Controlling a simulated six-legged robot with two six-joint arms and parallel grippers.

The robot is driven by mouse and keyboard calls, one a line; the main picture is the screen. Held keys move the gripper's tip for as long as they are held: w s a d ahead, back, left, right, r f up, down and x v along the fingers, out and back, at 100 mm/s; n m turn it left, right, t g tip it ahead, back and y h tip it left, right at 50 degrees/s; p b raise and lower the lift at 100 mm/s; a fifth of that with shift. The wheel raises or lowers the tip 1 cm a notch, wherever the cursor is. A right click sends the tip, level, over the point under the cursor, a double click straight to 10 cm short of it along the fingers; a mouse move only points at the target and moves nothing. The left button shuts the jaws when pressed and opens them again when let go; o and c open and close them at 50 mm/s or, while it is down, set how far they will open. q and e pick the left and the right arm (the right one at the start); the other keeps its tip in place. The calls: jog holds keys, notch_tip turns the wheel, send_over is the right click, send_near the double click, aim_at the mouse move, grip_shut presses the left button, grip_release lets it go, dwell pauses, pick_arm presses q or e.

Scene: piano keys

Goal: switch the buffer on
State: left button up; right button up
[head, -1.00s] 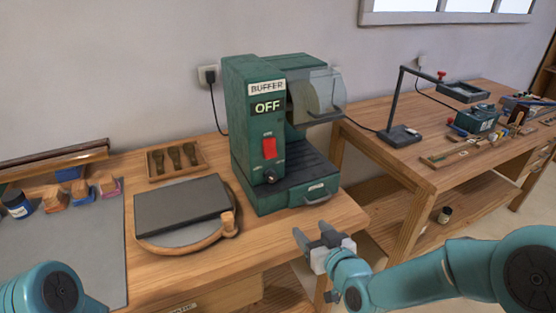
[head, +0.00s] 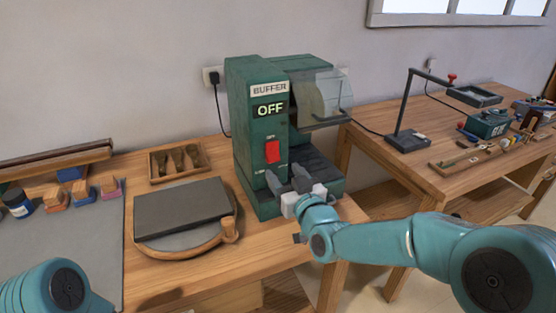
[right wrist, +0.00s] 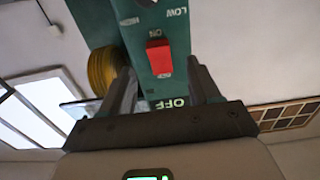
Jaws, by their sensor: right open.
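The green buffer (head: 256,140) stands on the wooden bench in the head view, with a sign reading OFF (head: 270,110) on its front. Its red switch (head: 272,151) sits below the sign; it also shows in the right wrist view (right wrist: 160,58), between and beyond my fingers, upside down. My right gripper (head: 286,180) is open and empty, in front of the buffer's lower front, below the switch and apart from it. It hides the buffer's knob and part of the base. In the right wrist view my right gripper's fingers (right wrist: 163,82) stand apart. My left gripper is not in view.
A clear shield (head: 322,92) juts from the buffer's right side. A round board with a dark slab (head: 182,208) lies left of the buffer, and a tray of tools (head: 178,160) behind it. A second bench (head: 445,165) with a lamp stands to the right.

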aim_at(274, 159)
jog(key=x, duration=0.4)
jog(key=shift+w+a+p, duration=0.1)
jog(key=shift+w+p, duration=0.2)
jog(key=shift+w, duration=0.05)
jog(key=shift+w+f, duration=0.1)
jog(key=shift+w, duration=0.15)
jog(key=shift+c, duration=0.3)
